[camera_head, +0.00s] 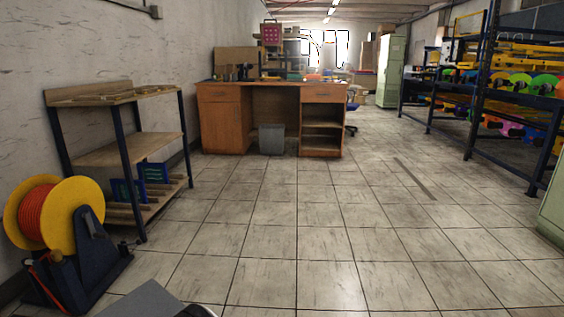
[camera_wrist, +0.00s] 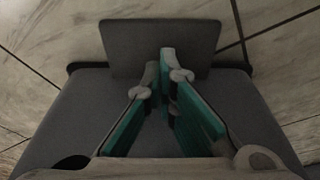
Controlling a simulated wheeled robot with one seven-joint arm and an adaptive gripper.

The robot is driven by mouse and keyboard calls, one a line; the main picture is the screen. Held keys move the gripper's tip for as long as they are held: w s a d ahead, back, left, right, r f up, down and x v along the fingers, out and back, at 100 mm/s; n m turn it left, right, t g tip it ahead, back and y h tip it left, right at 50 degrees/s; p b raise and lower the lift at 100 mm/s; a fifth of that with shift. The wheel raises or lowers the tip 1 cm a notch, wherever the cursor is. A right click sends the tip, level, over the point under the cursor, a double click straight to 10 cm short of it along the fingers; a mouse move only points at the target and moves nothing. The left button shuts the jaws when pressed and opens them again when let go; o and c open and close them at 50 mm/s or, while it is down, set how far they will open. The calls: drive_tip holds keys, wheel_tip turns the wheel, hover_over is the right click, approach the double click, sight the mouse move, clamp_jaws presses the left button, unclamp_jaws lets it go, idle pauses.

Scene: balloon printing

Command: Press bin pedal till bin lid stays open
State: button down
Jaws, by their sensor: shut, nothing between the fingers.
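A wooden desk (camera_head: 270,90) stands at the back. A shelf rack (camera_head: 128,153) and a yellow reel with orange cord (camera_head: 48,214) line the left wall. Blue metal racks (camera_head: 480,95) stand on the right. The tiled floor (camera_head: 310,220) between is clear.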

drive_tip(key=shift+f, duration=2.8)
drive_tip(key=shift+r, duration=0.1)
wheel_tip(320, 180, up, 8)
drive_tip(key=p, duration=0.5)
drive_tip(key=shift+p, duration=0.3)
